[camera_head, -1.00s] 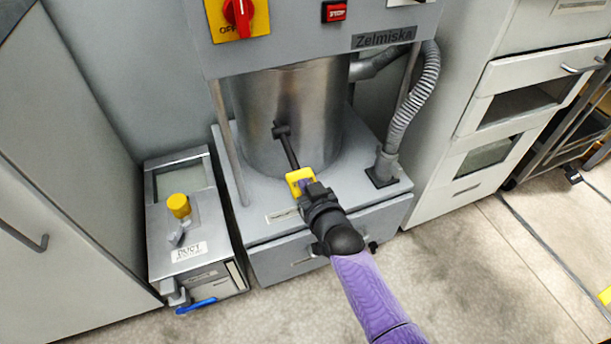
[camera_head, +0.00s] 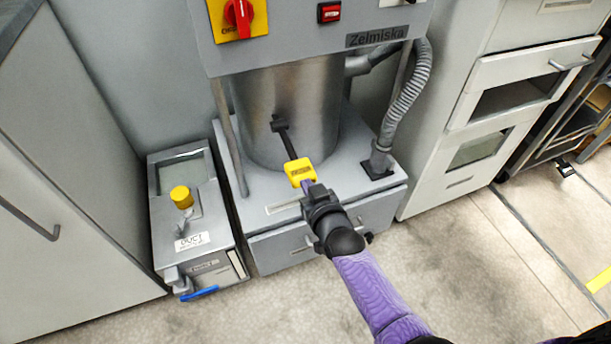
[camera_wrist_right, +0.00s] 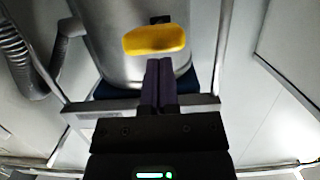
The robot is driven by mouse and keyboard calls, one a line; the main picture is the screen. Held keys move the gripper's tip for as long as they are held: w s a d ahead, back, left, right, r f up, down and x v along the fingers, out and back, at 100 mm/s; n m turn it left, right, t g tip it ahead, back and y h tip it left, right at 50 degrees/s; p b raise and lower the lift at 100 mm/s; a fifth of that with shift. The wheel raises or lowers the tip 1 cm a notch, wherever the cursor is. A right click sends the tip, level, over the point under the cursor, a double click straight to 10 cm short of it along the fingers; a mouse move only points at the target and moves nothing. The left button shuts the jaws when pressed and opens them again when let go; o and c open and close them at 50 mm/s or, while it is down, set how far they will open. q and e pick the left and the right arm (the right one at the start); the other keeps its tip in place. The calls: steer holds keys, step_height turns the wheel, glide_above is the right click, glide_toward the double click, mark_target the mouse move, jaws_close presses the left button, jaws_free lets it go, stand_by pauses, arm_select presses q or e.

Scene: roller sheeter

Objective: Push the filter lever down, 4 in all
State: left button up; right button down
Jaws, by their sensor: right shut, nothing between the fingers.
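The filter lever is a black rod (camera_head: 289,144) with a yellow handle (camera_head: 299,171). It comes out of the front of the metal cylinder (camera_head: 285,95) and slopes down toward me. My right gripper (camera_head: 307,186) is just below and in front of the handle, its purple fingers shut and empty. In the right wrist view the handle (camera_wrist_right: 155,40) lies just beyond the tips of the closed fingers (camera_wrist_right: 159,65). I cannot tell whether the tips touch it. My left gripper is not in view.
A corrugated hose (camera_head: 408,95) runs down right of the cylinder to the machine's base (camera_head: 255,190). A small grey unit with a yellow knob (camera_head: 181,197) stands to the left. Grey cabinets flank both sides. The floor (camera_head: 470,270) in front at right is clear.

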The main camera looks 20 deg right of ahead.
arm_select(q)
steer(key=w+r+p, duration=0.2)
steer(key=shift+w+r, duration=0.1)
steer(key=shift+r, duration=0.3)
arm_select(e)
steer(key=s+f, duration=0.1)
steer(key=s, duration=0.6)
steer(key=shift+s+d, duration=0.2)
steer(key=shift+s, duration=0.2)
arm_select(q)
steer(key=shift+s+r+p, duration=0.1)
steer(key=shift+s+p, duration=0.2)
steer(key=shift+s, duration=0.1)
